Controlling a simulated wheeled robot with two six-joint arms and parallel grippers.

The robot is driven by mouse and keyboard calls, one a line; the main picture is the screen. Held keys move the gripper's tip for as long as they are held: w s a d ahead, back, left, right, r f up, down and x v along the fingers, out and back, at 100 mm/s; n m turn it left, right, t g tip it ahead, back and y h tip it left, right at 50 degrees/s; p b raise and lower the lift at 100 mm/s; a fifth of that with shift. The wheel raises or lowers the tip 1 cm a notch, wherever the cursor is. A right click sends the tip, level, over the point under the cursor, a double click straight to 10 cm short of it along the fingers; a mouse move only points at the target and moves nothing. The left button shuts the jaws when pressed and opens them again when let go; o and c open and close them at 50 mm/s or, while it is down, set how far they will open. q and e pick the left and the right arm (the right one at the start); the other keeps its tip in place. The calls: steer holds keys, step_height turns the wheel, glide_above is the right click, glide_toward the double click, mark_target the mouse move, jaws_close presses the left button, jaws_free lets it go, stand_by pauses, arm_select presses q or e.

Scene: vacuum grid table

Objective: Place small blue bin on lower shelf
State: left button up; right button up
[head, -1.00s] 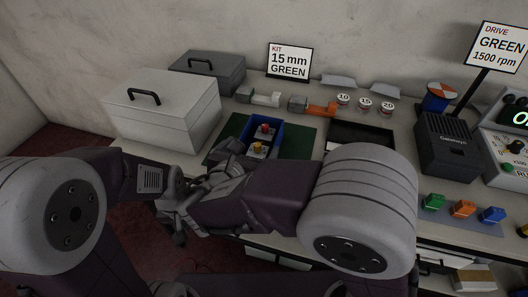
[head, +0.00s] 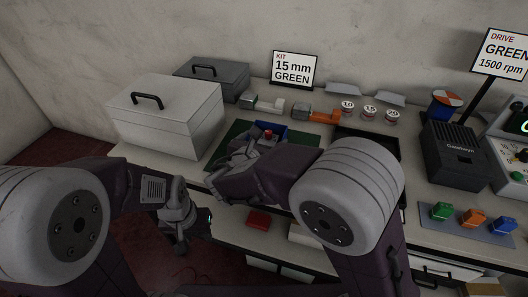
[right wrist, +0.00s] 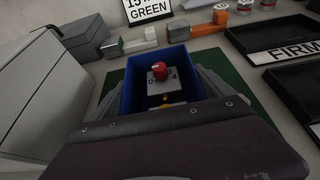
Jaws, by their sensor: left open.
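The small blue bin (head: 283,129) sits on a green mat (head: 222,150) on the table, partly hidden behind my right arm. In the right wrist view the bin (right wrist: 128,92) holds a red-knobbed piece and something yellow. My right gripper (head: 240,148) is at the bin, with grey fingers along both sides of it; whether they press on the walls I cannot tell. My left gripper (head: 183,240) is open and empty, low in front of the table's front edge. The lower shelf (head: 232,232) shows below the tabletop.
A red object (head: 258,220) lies on the lower shelf. A white box (head: 165,115) and a grey box (head: 212,78) stand left of the mat. A black tray (head: 368,142) is right of it. A kit sign (head: 295,68) stands behind. Coloured blocks (head: 473,218) sit at the right.

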steer(key=c, duration=0.8)
steer(key=s+d+r+p, duration=0.1)
steer(key=s+d+r, duration=0.1)
steer(key=d+r, duration=0.1)
steer(key=s+d+r+p, duration=0.1)
steer(key=s+d+r, duration=0.1)
steer(key=d+r, duration=0.1)
steer(key=s+d+r+p, duration=0.1)
steer(key=d+r, duration=0.3)
steer(key=r, duration=0.1)
steer(key=shift+s, duration=0.4)
